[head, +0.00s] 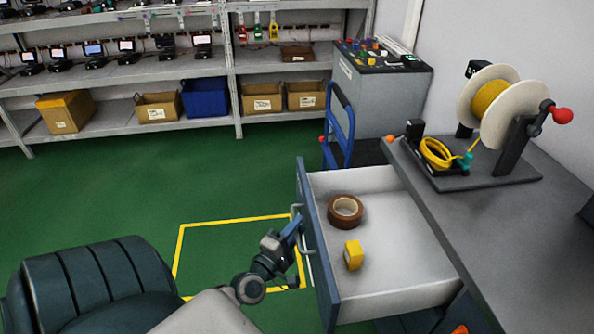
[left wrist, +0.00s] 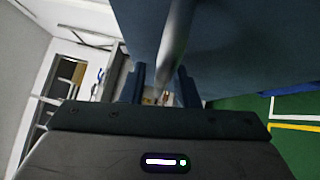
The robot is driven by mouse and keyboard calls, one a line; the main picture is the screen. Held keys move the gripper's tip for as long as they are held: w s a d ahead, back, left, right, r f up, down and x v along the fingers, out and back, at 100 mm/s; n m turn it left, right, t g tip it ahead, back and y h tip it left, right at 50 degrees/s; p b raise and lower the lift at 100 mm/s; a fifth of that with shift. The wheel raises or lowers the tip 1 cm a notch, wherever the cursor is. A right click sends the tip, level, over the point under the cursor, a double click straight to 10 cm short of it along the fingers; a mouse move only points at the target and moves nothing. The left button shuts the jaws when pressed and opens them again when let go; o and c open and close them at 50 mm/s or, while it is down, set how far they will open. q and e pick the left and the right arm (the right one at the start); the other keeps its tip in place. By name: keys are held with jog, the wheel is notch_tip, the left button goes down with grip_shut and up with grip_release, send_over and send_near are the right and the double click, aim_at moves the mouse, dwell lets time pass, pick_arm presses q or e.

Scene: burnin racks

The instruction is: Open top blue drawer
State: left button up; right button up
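The top blue drawer (head: 316,246) is pulled well out from under the grey worktop, its white inside showing. A bar handle (head: 307,252) runs along its blue front. My left gripper (head: 293,228) is at the far end of this handle. In the left wrist view the grey bar (left wrist: 174,40) runs down between the fingers of my left gripper (left wrist: 161,88), which stand apart with gaps beside it. Whether a finger touches the bar is hard to see. A brown tape roll (head: 345,211) and a yellow block (head: 353,255) lie in the drawer. My right gripper is not in view.
The worktop (head: 500,225) carries a spool of yellow cord (head: 490,98) on a stand. A blue trolley frame (head: 339,130) and a grey cabinet (head: 385,95) stand behind the drawer. Shelves with boxes line the back. Green floor (head: 150,195) left of the drawer is clear.

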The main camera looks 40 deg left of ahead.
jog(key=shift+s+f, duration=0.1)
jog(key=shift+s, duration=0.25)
pick_arm(q)
jog(key=shift+f, duration=0.1)
